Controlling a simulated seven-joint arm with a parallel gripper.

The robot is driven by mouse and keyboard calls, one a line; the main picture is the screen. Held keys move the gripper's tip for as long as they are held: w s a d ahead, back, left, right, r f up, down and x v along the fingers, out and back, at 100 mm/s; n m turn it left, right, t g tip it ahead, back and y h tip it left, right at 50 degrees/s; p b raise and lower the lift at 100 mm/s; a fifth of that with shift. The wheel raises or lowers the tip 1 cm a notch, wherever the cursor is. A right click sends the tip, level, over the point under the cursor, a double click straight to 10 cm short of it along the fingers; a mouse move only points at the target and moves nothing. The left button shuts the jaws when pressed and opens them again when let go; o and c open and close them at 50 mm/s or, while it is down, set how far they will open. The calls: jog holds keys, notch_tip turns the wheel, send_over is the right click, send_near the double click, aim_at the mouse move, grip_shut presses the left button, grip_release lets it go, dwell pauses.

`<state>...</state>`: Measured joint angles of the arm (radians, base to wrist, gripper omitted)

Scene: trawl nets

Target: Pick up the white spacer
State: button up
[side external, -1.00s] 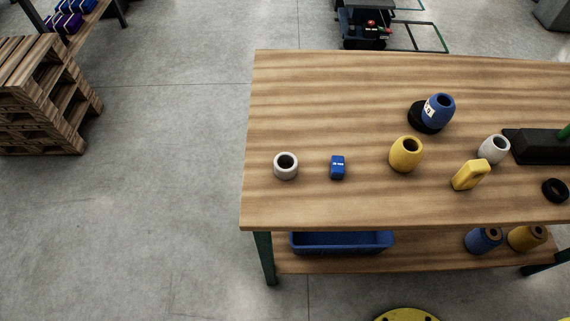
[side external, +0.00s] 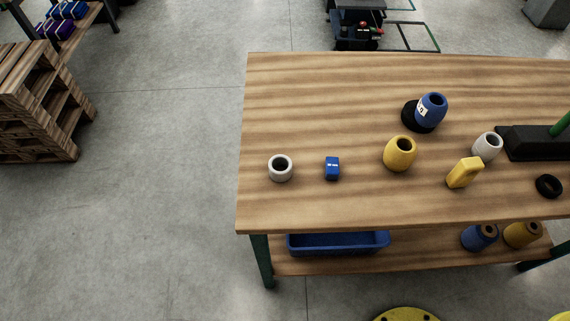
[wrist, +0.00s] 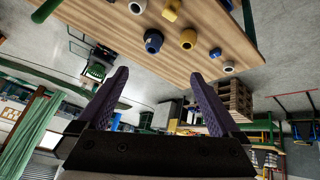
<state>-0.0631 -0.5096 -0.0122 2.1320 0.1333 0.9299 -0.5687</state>
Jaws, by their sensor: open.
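The white spacer (side external: 280,168) is a short white ring with a dark hole, standing at the left end of the wooden table. In the wrist view it shows small near the table edge (wrist: 228,67), to the upper right of my fingers. My gripper (wrist: 158,78) shows only in the wrist view. Its two purple fingers are spread wide with nothing between them. It is well away from the spacer, and no part of it shows in the side view.
A small blue box (side external: 332,168) sits just right of the spacer. Further right are a yellow float (side external: 400,154), a blue one (side external: 432,109), a white one (side external: 487,146), a yellow block (side external: 465,173) and a black ring (side external: 548,186). The table's (side external: 320,95) back left is clear.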

jog(key=w+a+r+n+g+y, duration=0.1)
jog(key=w+a+n, duration=0.2)
jog(key=w+a, duration=0.25)
jog(key=w+a+r+n+y, duration=0.1)
jog(key=w+a+r+n, duration=0.1)
jog(key=w+a, duration=0.35)
jog(key=n+g+y, duration=0.1)
jog(key=n+g, duration=0.5)
jog(key=n, duration=0.1)
send_over(280, 164)
jog(key=s+d, duration=0.2)
jog(key=d, duration=0.1)
jog(key=f, duration=3.5)
jog(key=shift+w+a, duration=0.2)
jog(key=shift+x, duration=3.1)
jog(key=shift+s+r, duration=0.1)
jog(key=shift+s, duration=0.1)
jog(key=c, duration=1.4)
